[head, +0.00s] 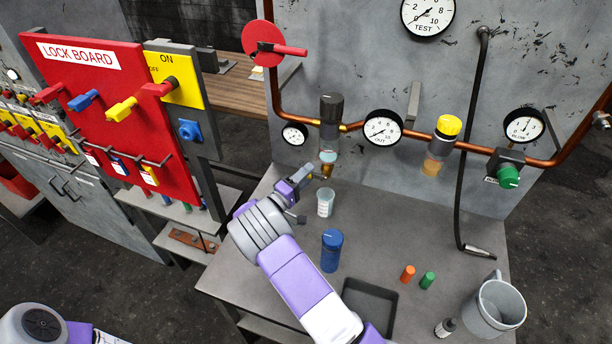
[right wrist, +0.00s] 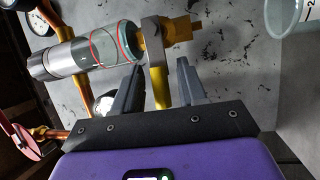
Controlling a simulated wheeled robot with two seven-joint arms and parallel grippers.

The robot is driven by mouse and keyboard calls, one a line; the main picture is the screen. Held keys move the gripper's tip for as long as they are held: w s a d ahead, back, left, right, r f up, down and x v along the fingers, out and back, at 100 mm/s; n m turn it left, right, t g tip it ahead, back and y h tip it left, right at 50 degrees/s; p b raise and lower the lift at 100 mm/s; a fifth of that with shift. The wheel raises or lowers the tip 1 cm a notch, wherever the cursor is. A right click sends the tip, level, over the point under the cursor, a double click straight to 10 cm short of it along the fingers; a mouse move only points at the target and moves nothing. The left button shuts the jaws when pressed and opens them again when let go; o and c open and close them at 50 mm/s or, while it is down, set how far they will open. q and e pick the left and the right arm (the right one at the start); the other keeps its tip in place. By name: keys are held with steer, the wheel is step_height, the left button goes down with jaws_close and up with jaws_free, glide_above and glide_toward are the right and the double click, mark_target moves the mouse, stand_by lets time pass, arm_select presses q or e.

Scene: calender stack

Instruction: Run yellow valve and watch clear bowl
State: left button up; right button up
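A filter with a black top hangs from the copper pipe in the head view. Its clear bowl (head: 329,142) shows larger in the wrist view (right wrist: 100,48), with red ring lines around it; I cannot tell a liquid level. The yellow valve (right wrist: 180,32) is at the bowl's lower end, with a grey and yellow lever (right wrist: 156,62). My right gripper (head: 303,177) is just below and left of the bowl. In the wrist view (right wrist: 157,85) its fingers are apart, one on each side of the lever, with gaps visible. My left gripper is out of view.
A blue bottle (head: 332,250), a dark tray (head: 369,306) and a grey mug (head: 495,304) are nearer. A yellow-capped filter (head: 447,128) hangs to the right. The red lock board (head: 115,115) stands left.

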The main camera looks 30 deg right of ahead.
jaws_close()
steer(key=shift+f, duration=0.1)
steer(key=shift+f+n+t+b, duration=0.55)
steer(key=shift+n+t+b, duration=0.2)
steer(key=shift+n, duration=0.55)
steer(key=shift+s+d+f+n+t+h+b, duration=0.15)
steer(key=shift+f+n+t, duration=0.1)
steer(key=shift+n, duration=0.5)
steer(key=shift+s+f+n+t+h+b, duration=0.15)
steer(key=shift+n+t, duration=0.1)
steer(key=shift+n, duration=0.55)
steer(key=shift+d+f+n+t+h+b, duration=0.1)
steer(key=shift+f+n+t, duration=0.15)
steer(key=shift+n, duration=0.5)
steer(key=shift+o, duration=0.5)
jaws_free()
steer(key=shift+a, duration=0.1)
